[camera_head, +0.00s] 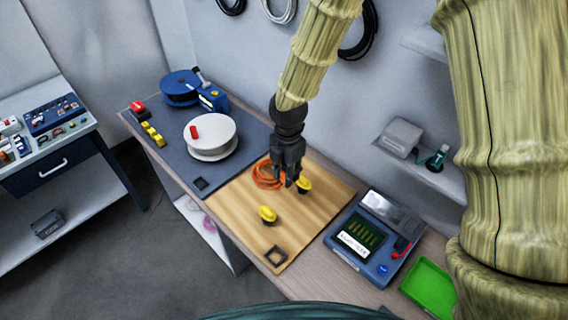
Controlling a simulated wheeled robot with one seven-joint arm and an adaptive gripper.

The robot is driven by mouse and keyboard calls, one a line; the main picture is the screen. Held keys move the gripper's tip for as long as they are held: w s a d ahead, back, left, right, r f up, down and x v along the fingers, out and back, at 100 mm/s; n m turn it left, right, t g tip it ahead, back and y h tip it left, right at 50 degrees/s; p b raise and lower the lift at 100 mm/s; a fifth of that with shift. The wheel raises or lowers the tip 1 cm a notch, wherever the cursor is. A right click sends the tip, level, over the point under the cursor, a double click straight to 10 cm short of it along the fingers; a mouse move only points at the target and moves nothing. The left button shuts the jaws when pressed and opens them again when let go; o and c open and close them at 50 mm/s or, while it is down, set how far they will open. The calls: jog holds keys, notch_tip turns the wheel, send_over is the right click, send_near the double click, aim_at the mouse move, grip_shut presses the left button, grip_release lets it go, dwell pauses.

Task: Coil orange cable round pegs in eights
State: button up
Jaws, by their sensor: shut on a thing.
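The orange cable (264,182) lies in a loose coil on the wooden board (232,218), near its back edge. One yellow-topped peg (267,214) stands near the middle of the board. A second yellow-topped peg (304,185) stands farther right, close beside my gripper. My gripper (290,182) points down over the board at the coil's right side and is shut on the orange cable. The fingers hide the exact grip and part of the coil. I see no cable around the front peg.
A grey mat (165,130) at left holds a white spool (210,136), a blue spool (181,84) and yellow blocks (152,134). A blue device (372,232) and a green tray (430,286) stand at right. The board's front is clear except for a dark square frame (275,256).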

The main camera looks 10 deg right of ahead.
jog(key=shift+s+f+b, duration=0.25)
jog(key=shift+f+b, duration=0.6)
jog(key=shift+f, duration=0.25)
jog(key=shift+s+f+b, duration=0.25)
jog(key=shift+f+b, duration=0.55)
jog(key=shift+f, duration=0.25)
jog(key=s+a+f, duration=0.1)
jog(key=s+a, duration=0.4)
jog(key=s, duration=0.4)
jog(key=w+a+p, duration=0.3)
jog(key=w+a, duration=0.1)
jog(key=a, duration=0.3)
jog(key=w+d+p, duration=0.2)
jog(key=w, duration=0.6)
jog(key=s+d+p, duration=0.1)
jog(key=d, duration=0.9)
jog(key=shift+f+p, duration=0.2)
jog(key=shift+p, duration=0.1)
